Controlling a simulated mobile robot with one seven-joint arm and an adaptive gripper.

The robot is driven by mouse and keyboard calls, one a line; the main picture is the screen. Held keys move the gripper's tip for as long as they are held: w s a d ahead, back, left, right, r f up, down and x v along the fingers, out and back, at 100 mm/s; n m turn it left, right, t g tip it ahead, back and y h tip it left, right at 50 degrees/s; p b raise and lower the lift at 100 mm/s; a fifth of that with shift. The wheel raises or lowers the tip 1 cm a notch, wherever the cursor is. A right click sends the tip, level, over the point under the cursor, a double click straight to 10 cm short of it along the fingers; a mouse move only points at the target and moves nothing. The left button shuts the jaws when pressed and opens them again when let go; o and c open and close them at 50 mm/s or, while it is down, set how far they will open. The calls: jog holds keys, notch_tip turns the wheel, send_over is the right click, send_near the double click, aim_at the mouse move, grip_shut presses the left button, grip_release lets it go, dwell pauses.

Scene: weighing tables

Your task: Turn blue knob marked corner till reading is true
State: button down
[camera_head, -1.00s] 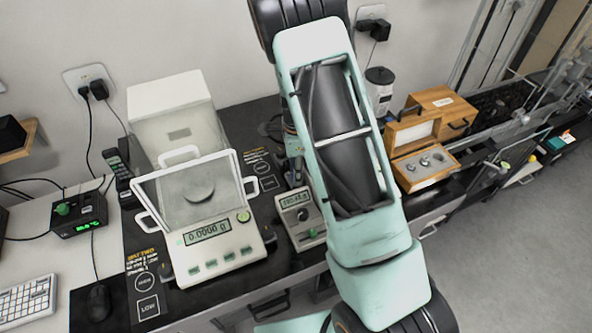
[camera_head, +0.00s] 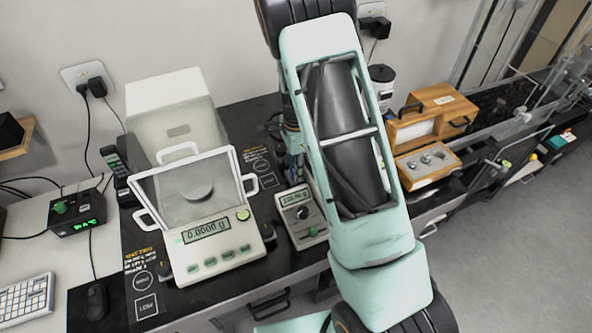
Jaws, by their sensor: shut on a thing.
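The white balance (camera_head: 219,262) stands on the dark table with its clear draft shield. Its display (camera_head: 206,231) reads 0.0000 g. A round pan (camera_head: 198,190) shows through the shield and looks empty. Dark feet show at its front corners, one at the left (camera_head: 165,271). No blue knob can be made out clearly. A small grey meter (camera_head: 311,232) with a dark dial (camera_head: 303,213) stands right of the balance; its digits are too small to read surely. My pale green arm passes in front of the table right of the meter. My gripper's fingers are hidden behind it.
A black box with green digits (camera_head: 80,223) and a mouse (camera_head: 96,303) are at the left. Printed labels (camera_head: 146,306) mark the dark top.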

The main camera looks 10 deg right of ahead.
jog(key=shift+n+b, duration=0.95)
jog(key=shift+n, duration=1.15)
jog(key=c, duration=1.9)
grip_release()
notch_tip(320, 180, up, 12)
